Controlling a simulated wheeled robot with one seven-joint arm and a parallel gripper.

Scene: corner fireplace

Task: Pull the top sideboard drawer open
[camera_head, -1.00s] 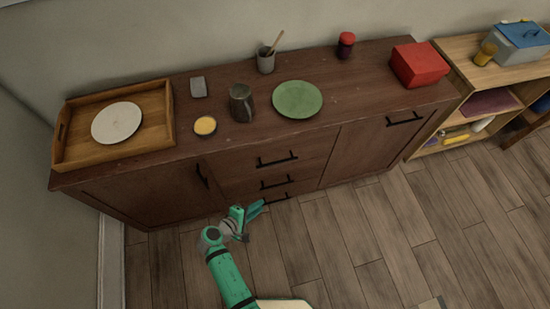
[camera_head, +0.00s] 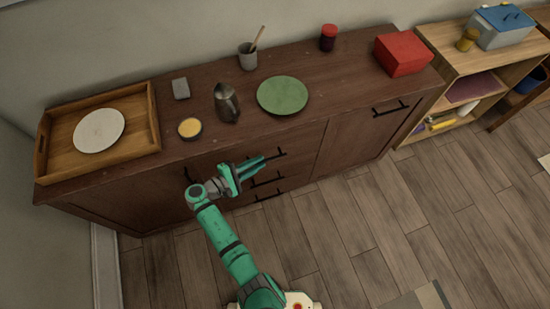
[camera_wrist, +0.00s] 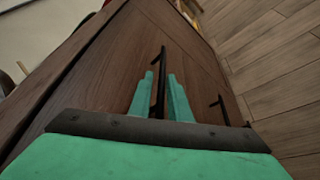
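The dark brown sideboard (camera_head: 340,80) stands against the wall, with a column of drawers in its middle. The top drawer (camera_head: 302,143) looks shut. Its black bar handle (camera_head: 281,153) is partly hidden by my gripper in the head view. My gripper (camera_head: 259,164) is at the front of this drawer, its fingers pointing toward the handle. In the wrist view the handle (camera_wrist: 161,75) lies between the two green fingers of my gripper (camera_wrist: 160,78), with a gap showing beside it. The fingers look open; I cannot tell whether either touches the bar.
Lower drawer handles (camera_head: 265,181) sit just below my gripper. The sideboard top holds a wooden tray (camera_head: 152,115), a metal jug (camera_head: 227,103), a green plate (camera_head: 283,95) and a red box (camera_head: 403,54).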

